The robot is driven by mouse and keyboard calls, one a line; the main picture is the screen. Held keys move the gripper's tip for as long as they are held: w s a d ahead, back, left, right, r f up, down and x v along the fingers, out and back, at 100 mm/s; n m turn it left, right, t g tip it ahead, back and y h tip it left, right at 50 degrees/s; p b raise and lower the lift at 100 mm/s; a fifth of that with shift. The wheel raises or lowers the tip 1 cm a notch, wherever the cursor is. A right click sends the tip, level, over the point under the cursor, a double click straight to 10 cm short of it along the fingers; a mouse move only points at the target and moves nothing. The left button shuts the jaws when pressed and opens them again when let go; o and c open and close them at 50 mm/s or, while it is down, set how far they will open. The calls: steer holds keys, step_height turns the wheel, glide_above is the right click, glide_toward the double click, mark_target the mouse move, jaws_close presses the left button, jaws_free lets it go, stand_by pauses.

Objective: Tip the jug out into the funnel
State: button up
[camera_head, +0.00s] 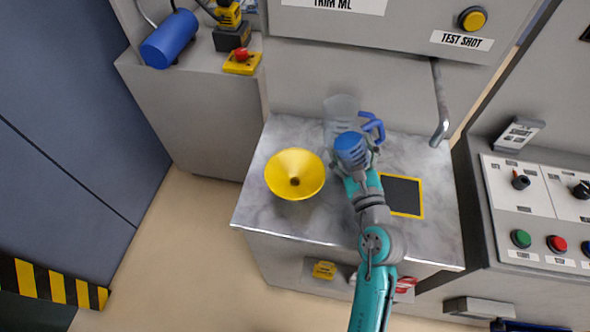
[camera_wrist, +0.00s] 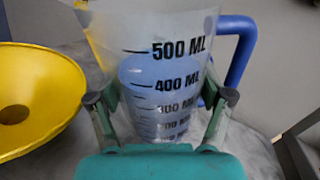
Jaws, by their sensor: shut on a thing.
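A clear jug (camera_wrist: 150,45) with a blue handle (camera_wrist: 238,45) and black millilitre marks stands upright between my gripper's fingers. It holds pale blue liquid up to a little above the 400 ML mark. The jug (camera_head: 341,108) also shows in the head view, partly hidden behind my wrist. My gripper (camera_wrist: 160,100) is shut on the jug's body, one finger on each side. The yellow funnel (camera_head: 295,174) is on the metal counter to the left of the jug. Its wide mouth and dark hole (camera_wrist: 14,114) show in the wrist view. I cannot tell whether the jug touches the counter.
The counter (camera_head: 250,205) has a black pad with a yellow border (camera_head: 402,196) at right. A bent metal spout (camera_head: 440,110) hangs behind it. A control panel (camera_head: 535,205) is at far right.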

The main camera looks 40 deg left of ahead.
mark_target(338, 151)
steer(key=shift+s+a+r+n+y, duration=0.2)
steer(key=shift+s+r+n, duration=0.15)
steer(key=shift+r+n, duration=0.25)
steer(key=shift+s+a+r+n+y, duration=0.15)
steer(key=shift+s+r+n, duration=0.25)
steer(key=shift+n, duration=0.4)
steer(key=shift+r+n, duration=0.25)
steer(key=shift+n, duration=0.15)
steer(key=shift+r+n, duration=0.35)
steer(key=shift+n, duration=0.15)
steer(key=shift+f+n+y, duration=0.1)
steer(key=shift+n+y, duration=0.15)
steer(key=shift+n, duration=0.85)
steer(key=shift+s+a+f+n+g+y, duration=0.1)
steer(key=shift+s+f+n+g+y, duration=0.1)
steer(key=shift+n, duration=0.75)
steer(key=shift+s+a+f+n+g+y, duration=0.1)
steer(key=shift+n+g+y, duration=0.1)
steer(key=shift+n, duration=0.75)
steer(key=shift+s+a+r+n, duration=0.25)
steer(key=shift+s+r+n, duration=0.1)
steer(key=shift+s+n, duration=0.15)
steer(key=shift+s+a+r+n, duration=0.2)
steer(key=shift+s+r+n, duration=0.15)
steer(key=shift+n, duration=0.15)
